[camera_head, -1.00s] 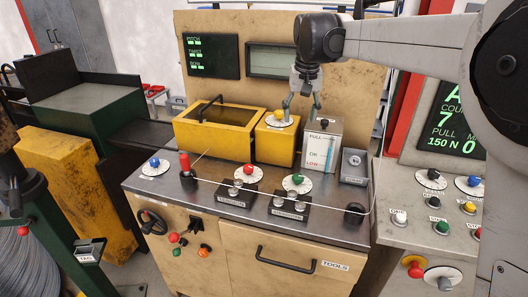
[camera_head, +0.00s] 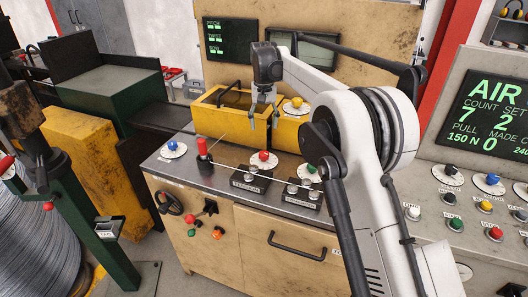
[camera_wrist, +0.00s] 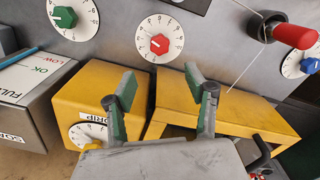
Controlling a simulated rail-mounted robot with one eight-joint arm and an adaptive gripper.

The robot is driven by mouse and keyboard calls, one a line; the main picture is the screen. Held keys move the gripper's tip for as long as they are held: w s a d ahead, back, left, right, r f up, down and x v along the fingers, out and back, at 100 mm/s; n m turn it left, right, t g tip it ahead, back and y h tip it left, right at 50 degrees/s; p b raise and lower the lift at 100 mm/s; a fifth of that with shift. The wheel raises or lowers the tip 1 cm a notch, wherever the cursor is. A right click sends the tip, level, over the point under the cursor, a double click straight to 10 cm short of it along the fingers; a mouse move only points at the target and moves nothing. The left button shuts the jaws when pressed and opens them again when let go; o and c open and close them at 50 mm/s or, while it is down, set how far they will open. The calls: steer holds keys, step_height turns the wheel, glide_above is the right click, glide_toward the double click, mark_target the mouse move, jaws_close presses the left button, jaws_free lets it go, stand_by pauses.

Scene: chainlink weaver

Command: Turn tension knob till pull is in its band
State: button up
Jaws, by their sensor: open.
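My gripper (camera_head: 264,118) is open and empty, fingers pointing down in front of the yellow bin. In the wrist view its fingertips (camera_wrist: 159,78) straddle the line toward the red knob (camera_wrist: 160,44), apart from it. The red knob (camera_head: 264,156) sits on a white dial on the worktop. A green knob (camera_wrist: 65,16), a blue knob (camera_head: 172,145) and a yellow knob (camera_head: 297,102) have similar dials. I cannot read which is the tension knob. A screen (camera_head: 487,120) at right reads PULL 150 N. The FULL/OK/LOW gauge (camera_wrist: 40,70) shows in the wrist view; its pointer is unclear.
The yellow bin (camera_head: 206,117) stands behind the dials. A red-handled post (camera_head: 204,148) rises at the worktop's left, with a thin wire by it. Black switch blocks (camera_head: 250,180) sit near the front edge. My arm hides the worktop's right part.

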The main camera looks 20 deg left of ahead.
mark_target(264, 153)
step_height(264, 153, down, 13)
steer(key=shift+r+p, duration=0.1)
steer(key=shift+p, duration=0.4)
steer(key=c, duration=1.1)
steer(key=shift+c, duration=0.3)
